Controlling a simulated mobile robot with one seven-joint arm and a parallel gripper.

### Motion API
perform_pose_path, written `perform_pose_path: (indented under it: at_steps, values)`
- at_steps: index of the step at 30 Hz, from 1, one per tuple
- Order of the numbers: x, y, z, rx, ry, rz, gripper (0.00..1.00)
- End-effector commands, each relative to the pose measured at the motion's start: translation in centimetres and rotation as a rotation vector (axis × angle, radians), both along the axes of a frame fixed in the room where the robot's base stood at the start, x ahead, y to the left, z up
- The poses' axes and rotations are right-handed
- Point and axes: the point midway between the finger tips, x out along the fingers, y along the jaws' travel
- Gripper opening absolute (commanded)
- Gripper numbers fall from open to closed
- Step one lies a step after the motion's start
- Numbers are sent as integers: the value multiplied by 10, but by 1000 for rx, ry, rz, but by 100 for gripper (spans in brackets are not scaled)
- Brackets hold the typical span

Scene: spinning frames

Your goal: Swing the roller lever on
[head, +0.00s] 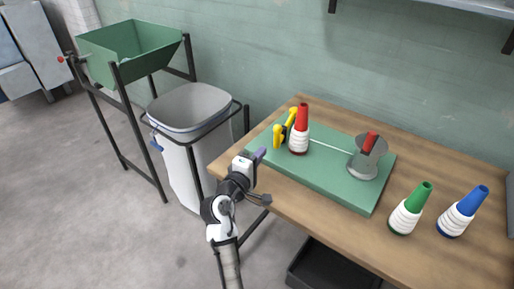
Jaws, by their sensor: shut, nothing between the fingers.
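A green board (331,178) lies on the wooden table. On it stand a yellow bracket-like part (285,130) with a dark piece, a white-and-red cone (299,138) and a grey round unit (361,166) with a red piece (370,142) sticking up. A thin pale line runs from near the cone to the grey unit. Which part is the roller lever I cannot tell for sure. My gripper (262,155) is shut and empty, near the board's left edge in the picture, left of the yellow part. Whether it touches anything is unclear.
A green-topped cone (409,210) and a blue-topped cone (462,212) stand on the table (330,226) at the right. A white bin (184,160) in a dark frame and a green hopper (130,50) stand left. A dark tray (330,268) is below the table.

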Motion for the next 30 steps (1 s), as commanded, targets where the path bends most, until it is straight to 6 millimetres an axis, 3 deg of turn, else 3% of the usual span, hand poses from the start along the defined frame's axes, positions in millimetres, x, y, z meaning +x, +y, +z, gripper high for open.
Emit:
perform_pose_path:
  at_steps: [3, 9, 26, 30]
  values:
    - [-20, -4, -2, 0, 1, 1, 0]
    - [-37, -7, -1, 0, 0, 2, 0]
    - [-39, -7, 0, 0, 0, 3, 0]
    - [-33, 18, 18, 48, -64, 83, 0]
